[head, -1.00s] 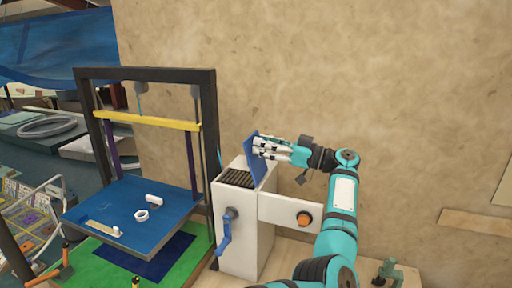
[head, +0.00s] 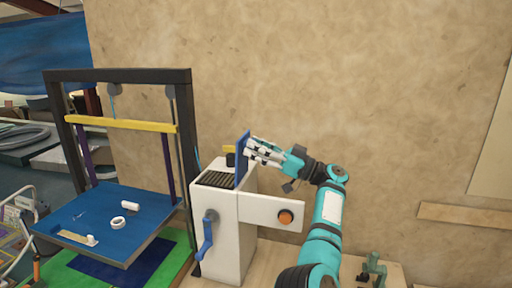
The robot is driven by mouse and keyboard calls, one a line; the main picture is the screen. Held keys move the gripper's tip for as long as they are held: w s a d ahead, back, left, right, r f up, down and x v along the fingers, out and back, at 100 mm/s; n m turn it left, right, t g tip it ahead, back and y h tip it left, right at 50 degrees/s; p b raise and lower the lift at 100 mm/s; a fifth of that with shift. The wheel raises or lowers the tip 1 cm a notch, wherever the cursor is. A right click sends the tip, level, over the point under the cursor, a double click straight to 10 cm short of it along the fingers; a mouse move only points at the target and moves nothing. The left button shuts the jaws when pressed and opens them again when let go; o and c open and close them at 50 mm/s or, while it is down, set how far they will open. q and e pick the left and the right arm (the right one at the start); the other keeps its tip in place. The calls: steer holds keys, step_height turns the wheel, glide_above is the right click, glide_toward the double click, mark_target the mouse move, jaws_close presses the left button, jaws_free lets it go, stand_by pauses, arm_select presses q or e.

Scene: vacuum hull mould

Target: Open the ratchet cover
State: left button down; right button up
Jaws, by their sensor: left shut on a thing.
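The ratchet cover is a blue flap (head: 242,166) on top of the white box (head: 225,250). It stands roughly upright and shows nearly edge-on. Dark ribbed slats (head: 217,180) lie uncovered in the box top to its left. My left gripper (head: 253,152), with pale fingers, is shut on the flap's right side near its upper part. The fingers hide part of the flap. My right gripper is out of view.
A black frame with a yellow bar (head: 120,124) and blue platform (head: 105,220) stands left. The wall is close behind.

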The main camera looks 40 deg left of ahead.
arm_select(q)
steer(key=shift+f, duration=0.35)
steer(key=c, duration=1)
jaws_free()
steer(key=shift+o, duration=1)
steer(key=shift+d, duration=0.1)
steer(key=shift+r, duration=0.15)
steer(key=v, duration=0.7)
steer(key=shift+d, duration=0.15)
steer(key=shift+w, duration=0.15)
